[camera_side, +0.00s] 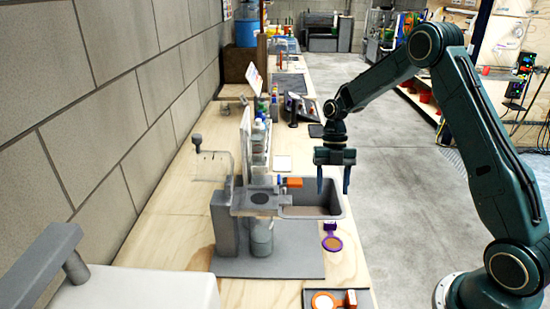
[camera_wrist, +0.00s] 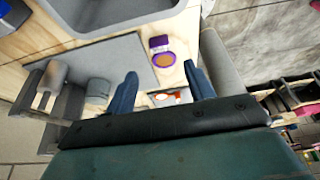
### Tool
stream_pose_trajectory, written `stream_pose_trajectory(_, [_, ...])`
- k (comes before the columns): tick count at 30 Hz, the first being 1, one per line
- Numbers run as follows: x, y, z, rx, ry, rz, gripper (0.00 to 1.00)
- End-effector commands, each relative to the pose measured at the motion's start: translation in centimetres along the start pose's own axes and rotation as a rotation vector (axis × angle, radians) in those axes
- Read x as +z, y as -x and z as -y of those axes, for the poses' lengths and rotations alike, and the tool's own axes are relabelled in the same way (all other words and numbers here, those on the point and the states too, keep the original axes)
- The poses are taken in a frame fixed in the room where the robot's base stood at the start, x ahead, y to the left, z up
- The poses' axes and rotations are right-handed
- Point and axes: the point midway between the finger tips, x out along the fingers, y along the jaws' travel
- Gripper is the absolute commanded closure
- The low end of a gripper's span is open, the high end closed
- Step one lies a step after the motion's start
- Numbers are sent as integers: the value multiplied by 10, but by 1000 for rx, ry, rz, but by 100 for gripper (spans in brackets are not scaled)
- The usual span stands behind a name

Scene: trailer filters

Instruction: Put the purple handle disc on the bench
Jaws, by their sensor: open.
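The purple handle disc (camera_side: 332,243), a purple ring with a tan centre and a small block handle, lies flat on the wooden bench (camera_side: 180,215). It is near the bench's right edge, just in front of the sink. My gripper (camera_side: 333,182) is open and empty above the bench's right edge, higher than the disc and farther back. In the wrist view the disc (camera_wrist: 163,60) shows just beyond the gap between the open fingers (camera_wrist: 160,74), not touching them.
A grey sink (camera_side: 325,208) is set into the bench. A grey stand on a flat base plate (camera_side: 290,265) is left of the disc. A dark tray (camera_side: 365,300) with an orange disc (camera_side: 324,301) is at the near edge.

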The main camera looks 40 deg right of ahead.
Motion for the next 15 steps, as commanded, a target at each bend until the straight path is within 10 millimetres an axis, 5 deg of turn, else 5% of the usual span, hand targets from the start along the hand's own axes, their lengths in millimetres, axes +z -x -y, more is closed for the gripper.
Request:
stream_pose_trajectory(6, [0, 21, 0, 1, -1, 0, 47])
stream_pose_trajectory(15, [0, 26, 0, 0, -1, 0, 47])
